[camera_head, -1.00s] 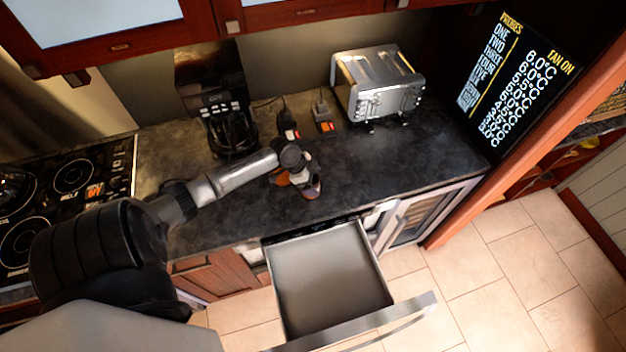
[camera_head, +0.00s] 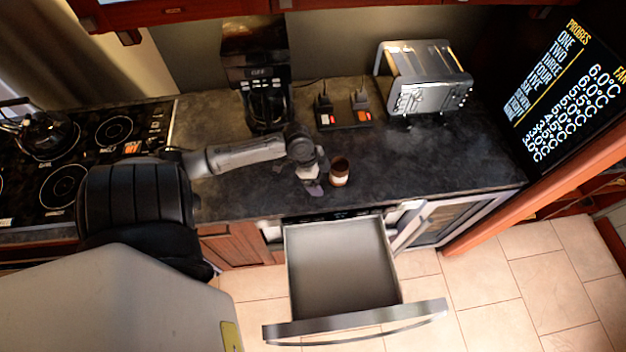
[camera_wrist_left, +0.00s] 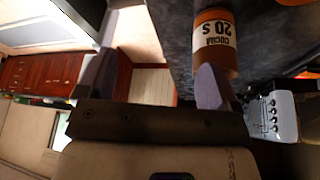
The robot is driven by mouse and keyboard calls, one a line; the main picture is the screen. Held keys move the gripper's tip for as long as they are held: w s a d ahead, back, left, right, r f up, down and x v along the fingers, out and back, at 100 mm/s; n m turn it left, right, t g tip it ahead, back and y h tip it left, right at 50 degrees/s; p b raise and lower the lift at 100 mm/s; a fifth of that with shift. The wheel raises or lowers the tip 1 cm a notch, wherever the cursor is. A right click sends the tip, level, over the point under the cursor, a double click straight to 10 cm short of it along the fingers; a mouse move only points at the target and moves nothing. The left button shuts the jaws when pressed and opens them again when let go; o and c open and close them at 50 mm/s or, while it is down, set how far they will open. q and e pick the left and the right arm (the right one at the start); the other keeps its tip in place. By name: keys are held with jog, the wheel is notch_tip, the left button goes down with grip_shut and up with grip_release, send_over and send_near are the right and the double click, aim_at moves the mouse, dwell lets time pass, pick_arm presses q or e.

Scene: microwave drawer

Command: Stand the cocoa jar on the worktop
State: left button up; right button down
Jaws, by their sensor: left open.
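The cocoa jar (camera_head: 339,171), brown with a white label, stands upright on the dark worktop (camera_head: 430,160). In the left wrist view the jar (camera_wrist_left: 215,42) shows its orange-brown body and printed label beside one fingertip, outside the gap between the fingers. My left gripper (camera_head: 314,185) is open and empty, just left of the jar in the head view. In the left wrist view its two fingers (camera_wrist_left: 153,87) are spread wide. I cannot tell whether the near finger touches the jar. My right gripper is not in view.
A drawer (camera_head: 343,268) stands pulled open below the worktop. Behind the jar are two small devices on a dark base (camera_head: 343,116), a coffee maker (camera_head: 262,85) and a steel toaster (camera_head: 425,80). The hob (camera_head: 90,150) is at left. The worktop right of the jar is clear.

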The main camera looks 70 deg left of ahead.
pick_arm(q)
jog(key=s+d+f+n+y, duration=0.1)
jog(key=s+d, duration=0.3)
jog(key=d, duration=0.4)
jog(key=s+d+f+n, duration=0.1)
jog(key=s+d, duration=0.3)
jog(key=d, duration=0.4)
jog(key=s+d+r+n+y, duration=0.1)
jog(key=s+d+r+n, duration=0.1)
jog(key=d, duration=0.4)
notch_tip(320, 180, up, 2)
jog(key=shift+s+d+r+n+y, duration=0.15)
jog(key=shift+s+r+n+y, duration=0.2)
jog(key=shift+s, duration=0.3)
jog(key=shift+f, duration=0.15)
jog(key=shift+c, duration=0.4)
